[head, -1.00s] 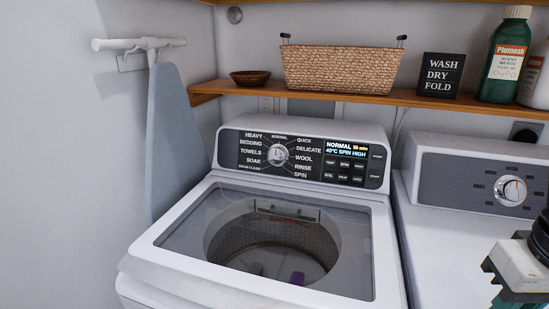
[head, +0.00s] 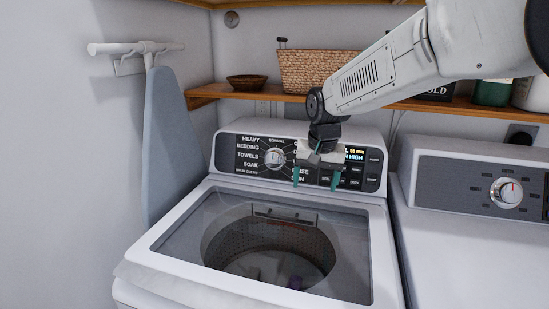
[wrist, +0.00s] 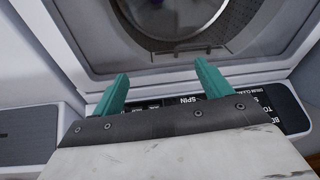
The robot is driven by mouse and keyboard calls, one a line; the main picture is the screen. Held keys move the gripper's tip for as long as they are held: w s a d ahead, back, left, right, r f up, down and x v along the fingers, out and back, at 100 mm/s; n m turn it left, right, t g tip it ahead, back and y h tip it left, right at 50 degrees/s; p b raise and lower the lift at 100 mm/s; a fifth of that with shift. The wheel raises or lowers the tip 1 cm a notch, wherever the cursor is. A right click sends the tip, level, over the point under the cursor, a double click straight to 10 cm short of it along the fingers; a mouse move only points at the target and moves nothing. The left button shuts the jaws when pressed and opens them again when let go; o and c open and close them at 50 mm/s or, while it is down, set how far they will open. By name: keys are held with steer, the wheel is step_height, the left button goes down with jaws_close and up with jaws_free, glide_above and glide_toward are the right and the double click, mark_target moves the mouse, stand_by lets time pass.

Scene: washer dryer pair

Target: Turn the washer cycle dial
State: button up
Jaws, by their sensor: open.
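The washer (head: 180,270) stands in the middle of the head view, with a black control panel (head: 238,165) along its raised back. The round silver cycle dial (head: 274,159) sits on the left part of the panel, among printed cycle names. Its pointer direction is too small to tell. My gripper (head: 316,184) is open and empty, with teal fingers spread in front of the panel, just right of the dial. It hides part of the cycle names and the display. In the wrist view, the two teal fingers (wrist: 160,90) reach over the panel (wrist: 180,100), and the dial is not visible.
The dryer (head: 445,230) with its own dial (head: 506,192) stands at the right. A wooden shelf (head: 205,95) holding a wicker basket (head: 305,70), a bowl (head: 247,82) and bottles (head: 492,92) runs above. An ironing board (head: 167,140) hangs at the left.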

steer(key=w+a+f+m+t, duration=0.1)
steer(key=w+a+m, duration=0.1)
steer(key=w+a, duration=0.55)
steer(key=m+t+y, duration=0.2)
steer(key=m+t, duration=0.1)
glide_toward(275, 156)
steer(key=x, duration=1)
steer(key=shift+w+f, duration=0.1)
steer(key=shift+c, duration=0.3)
steer(key=c, duration=0.9)
